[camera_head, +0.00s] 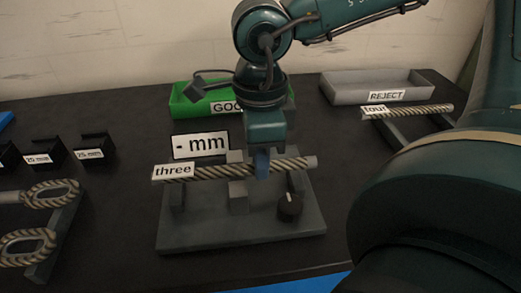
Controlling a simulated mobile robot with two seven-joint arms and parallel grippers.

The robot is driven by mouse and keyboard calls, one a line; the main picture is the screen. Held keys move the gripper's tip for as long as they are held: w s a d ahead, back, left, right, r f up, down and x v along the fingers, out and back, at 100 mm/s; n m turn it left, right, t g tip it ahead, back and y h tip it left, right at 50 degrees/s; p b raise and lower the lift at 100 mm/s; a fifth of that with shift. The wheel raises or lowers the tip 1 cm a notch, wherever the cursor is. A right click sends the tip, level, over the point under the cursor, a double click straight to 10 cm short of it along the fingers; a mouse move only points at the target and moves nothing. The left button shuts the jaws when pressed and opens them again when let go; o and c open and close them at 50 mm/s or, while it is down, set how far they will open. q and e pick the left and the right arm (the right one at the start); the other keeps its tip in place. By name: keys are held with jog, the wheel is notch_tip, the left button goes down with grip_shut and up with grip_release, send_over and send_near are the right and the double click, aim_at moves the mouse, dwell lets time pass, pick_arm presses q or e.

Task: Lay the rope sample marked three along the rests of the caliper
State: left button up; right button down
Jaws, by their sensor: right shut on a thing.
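The rope sample marked three (209,172) is a twisted tan and dark rod with a white label at its left end. It runs left to right over the caliper (240,235), a grey base with upright rests, a middle post and a black knob (289,206). My right gripper (262,163) reaches down from above and is shut on the sample right of its middle. The sample is at about the height of the rest tops; I cannot tell whether it touches them. The caliper's display (201,144) reads "- mm". My left gripper is not in view.
A green tray labelled GOOD (186,101), partly hidden by my gripper, and a grey REJECT tray (345,87) stand behind. The sample marked four (432,110) lies on a rack at right. Black 25 mm blocks (88,146) and rope loops (52,193) are at left.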

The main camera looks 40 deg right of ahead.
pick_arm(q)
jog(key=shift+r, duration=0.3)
pick_arm(e)
jog(key=shift+f, duration=0.25)
pick_arm(q)
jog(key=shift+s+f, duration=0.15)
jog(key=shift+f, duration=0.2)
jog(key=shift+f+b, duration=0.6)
jog(key=shift+b, duration=0.2)
pick_arm(e)
jog(key=shift+f, duration=0.6)
jog(key=c, duration=1.2)
grip_release()
jog(key=shift+c, duration=0.2)
